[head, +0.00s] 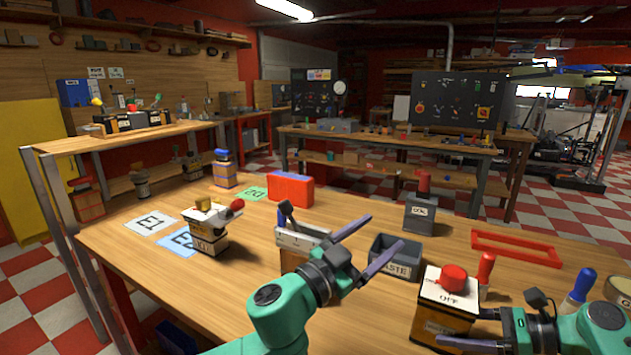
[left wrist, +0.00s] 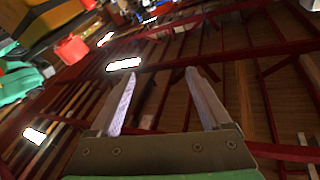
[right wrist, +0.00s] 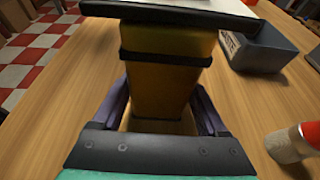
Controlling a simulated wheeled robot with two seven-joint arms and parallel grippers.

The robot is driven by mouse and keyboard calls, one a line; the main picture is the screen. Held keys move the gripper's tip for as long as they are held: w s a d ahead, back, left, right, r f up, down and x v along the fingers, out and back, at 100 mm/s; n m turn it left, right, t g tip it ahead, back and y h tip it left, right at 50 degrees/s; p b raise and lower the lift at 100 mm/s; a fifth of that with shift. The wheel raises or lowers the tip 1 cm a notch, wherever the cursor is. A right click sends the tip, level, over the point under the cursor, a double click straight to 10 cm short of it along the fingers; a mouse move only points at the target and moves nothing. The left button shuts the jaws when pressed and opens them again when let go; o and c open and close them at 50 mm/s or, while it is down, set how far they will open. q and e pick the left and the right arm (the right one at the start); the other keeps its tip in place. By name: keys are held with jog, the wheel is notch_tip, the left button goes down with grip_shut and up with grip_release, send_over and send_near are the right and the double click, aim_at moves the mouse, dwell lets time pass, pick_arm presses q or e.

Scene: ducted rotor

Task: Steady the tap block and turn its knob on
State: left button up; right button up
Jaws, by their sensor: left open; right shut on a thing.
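The tap block (head: 440,318) stands near the front right of the table in the head view. It has a wooden body, a white top marked OFF and a red knob (head: 453,279) on top. My right gripper (head: 458,328) is shut on the lower body of the block; the right wrist view shows its fingers on both sides of the body (right wrist: 165,75). My left gripper (head: 378,246) is open and empty, raised left of the block, with its fingers apart in the left wrist view (left wrist: 155,95). The knob also shows at the upper left there (left wrist: 71,49).
A grey WASTE bin (head: 396,259) stands behind the tap block. A red-handled tool (head: 485,268) and a blue-handled tool (head: 579,288) stand to its right. A red frame (head: 515,248) lies farther back. A white-topped box (head: 300,240) is behind my left gripper.

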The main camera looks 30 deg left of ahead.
pick_arm(q)
jog(key=w+a+r+m+t+y, duration=0.1)
jog(key=a+r, duration=0.2)
jog(key=a, duration=0.3)
jog(key=w+a+r+m+t+y, duration=0.1)
jog(key=a+r+m+t+y, duration=0.1)
jog(key=a+r, duration=0.2)
jog(key=a, duration=0.3)
jog(key=shift+w+a+r+y, duration=0.2)
jog(key=shift+r+y, duration=0.1)
